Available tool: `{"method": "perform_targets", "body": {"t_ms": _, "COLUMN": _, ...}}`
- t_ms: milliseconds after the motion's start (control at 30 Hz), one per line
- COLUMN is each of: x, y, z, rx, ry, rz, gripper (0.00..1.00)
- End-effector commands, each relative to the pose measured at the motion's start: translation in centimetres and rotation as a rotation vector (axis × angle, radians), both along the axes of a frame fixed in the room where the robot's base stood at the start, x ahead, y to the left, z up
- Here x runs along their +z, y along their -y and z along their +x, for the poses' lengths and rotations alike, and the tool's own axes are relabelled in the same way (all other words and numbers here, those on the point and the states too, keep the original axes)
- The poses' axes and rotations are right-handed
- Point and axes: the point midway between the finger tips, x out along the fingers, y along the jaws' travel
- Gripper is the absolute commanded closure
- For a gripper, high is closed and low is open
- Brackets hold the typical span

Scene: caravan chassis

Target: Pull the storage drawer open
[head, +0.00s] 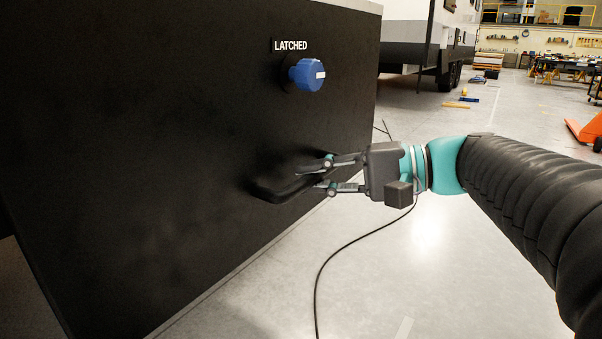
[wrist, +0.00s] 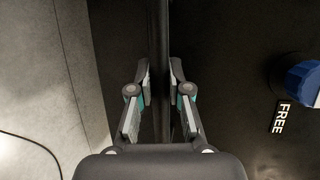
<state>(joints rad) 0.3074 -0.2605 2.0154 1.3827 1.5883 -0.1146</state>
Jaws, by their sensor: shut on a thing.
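The storage drawer has a large black front (head: 150,130) filling the left of the head view. A black bar handle (head: 275,191) stands out from its lower right part. My gripper (head: 318,176) is shut on this handle, with one finger on each side. In the wrist view the bar (wrist: 161,40) runs between the two fingers (wrist: 160,88). A blue knob (head: 305,74) sits above the handle, under a white LATCHED label (head: 291,45). A white mark on the knob points right in the head view. The wrist view shows a FREE label (wrist: 281,117) beside the knob (wrist: 303,80).
A thin black cable (head: 319,275) lies on the pale floor near my gripper. The floor right of the drawer front is mostly clear. A caravan body (head: 408,32) stands behind, and an orange pallet truck (head: 586,130) and workbenches (head: 570,68) are far right.

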Motion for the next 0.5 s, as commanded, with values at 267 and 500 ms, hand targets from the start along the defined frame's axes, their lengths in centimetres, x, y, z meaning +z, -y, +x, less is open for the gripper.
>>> {"method": "perform_targets", "body": {"t_ms": 267, "x": -0.12, "y": 0.02, "z": -0.07, "rx": 0.003, "ry": -0.003, "rz": -0.001, "gripper": 1.0}}
{"method": "perform_targets", "body": {"t_ms": 500, "x": -0.07, "y": 0.13, "z": -0.01, "rx": -0.001, "ry": -0.001, "rz": -0.001, "gripper": 0.57}}
